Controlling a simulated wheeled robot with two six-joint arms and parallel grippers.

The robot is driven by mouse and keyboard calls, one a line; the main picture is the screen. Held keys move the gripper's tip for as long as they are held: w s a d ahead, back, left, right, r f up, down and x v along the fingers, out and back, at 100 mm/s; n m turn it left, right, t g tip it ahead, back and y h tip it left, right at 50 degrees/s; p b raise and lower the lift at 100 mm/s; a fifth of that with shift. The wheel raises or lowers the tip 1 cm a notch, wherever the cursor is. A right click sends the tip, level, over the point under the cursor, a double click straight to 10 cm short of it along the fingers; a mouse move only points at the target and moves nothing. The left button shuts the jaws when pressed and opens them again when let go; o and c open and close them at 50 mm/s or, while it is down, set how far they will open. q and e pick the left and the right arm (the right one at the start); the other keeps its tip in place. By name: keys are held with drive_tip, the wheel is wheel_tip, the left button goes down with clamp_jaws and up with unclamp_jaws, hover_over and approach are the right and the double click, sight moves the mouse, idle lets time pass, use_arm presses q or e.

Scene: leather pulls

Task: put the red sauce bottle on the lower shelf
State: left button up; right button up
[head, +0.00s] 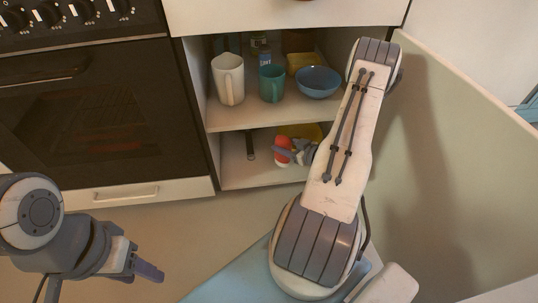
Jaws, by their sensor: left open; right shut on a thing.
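The red sauce bottle (282,144) is inside the open cabinet, at the lower shelf (235,172). Its red and white surface shows in part. My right gripper (289,151) reaches into the lower compartment and is shut on the bottle. My own forearm and wrist hide part of the grip. I cannot tell whether the bottle's base touches the shelf. My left gripper (148,269) is open and empty, low on the left, in front of the oven and away from the cabinet.
The upper shelf (240,115) holds a white pitcher (228,80), a teal mug (271,84) and a blue bowl (317,82). A dark utensil (250,146) and a yellow item (300,131) are in the lower compartment. The open door (455,150) stands right of my arm.

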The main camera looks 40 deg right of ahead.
drive_tip(key=w+a+f+b, duration=0.1)
drive_tip(key=f+b, duration=0.1)
drive_tip(key=w+a+f+b, duration=0.1)
drive_tip(key=w+f+b, duration=0.1)
drive_tip(key=f, duration=0.1)
drive_tip(key=w+a+f+b, duration=0.1)
drive_tip(key=w+f+b, duration=0.1)
drive_tip(key=f, duration=0.1)
drive_tip(key=shift+w+a, duration=0.15)
drive_tip(key=shift+a, duration=0.05)
drive_tip(key=shift+r, duration=0.15)
drive_tip(key=o, duration=0.7)
drive_tip(key=shift+o, duration=0.2)
